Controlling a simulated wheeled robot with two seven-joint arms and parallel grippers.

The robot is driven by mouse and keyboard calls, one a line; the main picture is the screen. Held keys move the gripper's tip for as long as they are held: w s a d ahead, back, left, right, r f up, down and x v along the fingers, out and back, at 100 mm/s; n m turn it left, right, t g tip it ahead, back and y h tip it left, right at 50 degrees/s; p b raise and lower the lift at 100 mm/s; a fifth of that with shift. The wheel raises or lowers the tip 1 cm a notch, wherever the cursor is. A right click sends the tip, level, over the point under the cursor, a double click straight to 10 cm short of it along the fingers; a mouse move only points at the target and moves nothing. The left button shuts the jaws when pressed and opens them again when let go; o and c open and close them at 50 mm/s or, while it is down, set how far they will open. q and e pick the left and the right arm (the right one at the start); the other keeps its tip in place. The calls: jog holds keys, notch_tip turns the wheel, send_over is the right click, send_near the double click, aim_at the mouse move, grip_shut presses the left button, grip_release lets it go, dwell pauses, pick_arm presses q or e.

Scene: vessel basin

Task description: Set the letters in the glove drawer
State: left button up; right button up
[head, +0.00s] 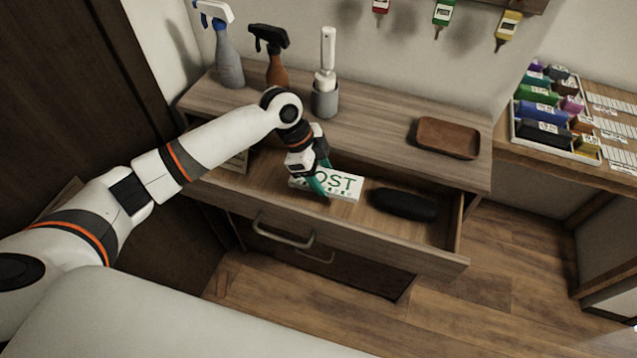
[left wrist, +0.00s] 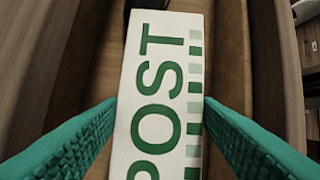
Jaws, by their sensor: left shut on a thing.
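The letters are a white bundle (head: 345,187) with green POST print. They are inside the open top drawer (head: 370,250), toward its middle. My left gripper (head: 322,183) reaches down into the drawer and is shut on the letters. In the left wrist view the letters (left wrist: 165,60) lie between the two green ribbed fingers (left wrist: 160,115). Whether they touch the drawer floor, I cannot tell. A dark, rounded object (head: 403,204), perhaps gloves, lies in the drawer just right of the letters. My right gripper is out of view.
On the cabinet top stand a grey spray bottle (head: 229,62), an orange-brown one (head: 276,70) and a brush in a grey holder (head: 325,98). A brown wooden tray (head: 448,138) lies at the right. A side table (head: 515,172) holds colourful rolls.

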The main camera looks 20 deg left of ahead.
aim_at(327, 201)
pick_arm(q)
notch_tip(327, 201, down, 6)
jog(key=shift+f+p, duration=0.1)
jog(key=shift+p, duration=0.3)
jog(key=shift+f, duration=0.2)
jog(key=shift+f, duration=0.1)
jog(key=o, duration=1.2)
jog(key=b+v, duration=0.2)
jog(key=v, duration=1)
